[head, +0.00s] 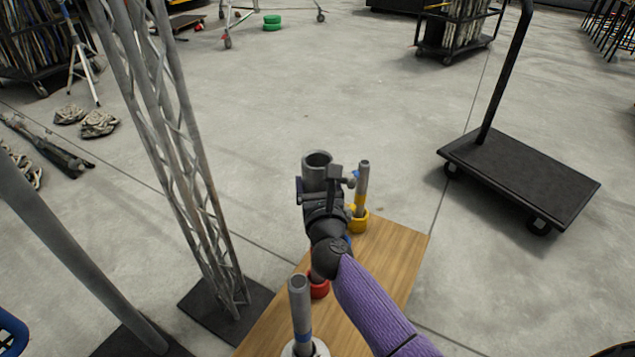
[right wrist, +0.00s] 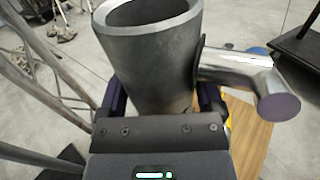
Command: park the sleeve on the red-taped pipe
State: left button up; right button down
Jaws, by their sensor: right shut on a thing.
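The sleeve (head: 317,160) is a grey metal tube with an open top and a side handle. My right gripper (head: 319,187) is shut on it and holds it roughly upright, above the far part of the wooden board. In the right wrist view the sleeve (right wrist: 152,75) sits between the fingers, with its shiny handle (right wrist: 245,75) out to the right. A red ring (head: 319,288) shows on the board beside my forearm; any pipe there is mostly hidden by my arm. My left gripper is not in view.
A pipe with a yellow base (head: 357,220) stands right of the sleeve. A nearer grey pipe (head: 300,305) with a blue band stands on the wooden board (head: 400,250). A truss tower (head: 185,170) rises at left. A black cart (head: 525,178) stands at right.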

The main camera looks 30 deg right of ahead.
jog(key=shift+f, duration=0.1)
grip_release()
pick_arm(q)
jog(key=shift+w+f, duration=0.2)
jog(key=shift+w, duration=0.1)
pick_arm(e)
jog(key=shift+s, duration=0.1)
jog(key=shift+s+a, duration=0.15)
jog(key=shift+s, duration=0.15)
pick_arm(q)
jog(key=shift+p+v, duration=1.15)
pick_arm(e)
jog(key=v, duration=0.9)
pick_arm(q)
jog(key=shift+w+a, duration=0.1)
pick_arm(e)
jog(key=shift+s, duration=0.1)
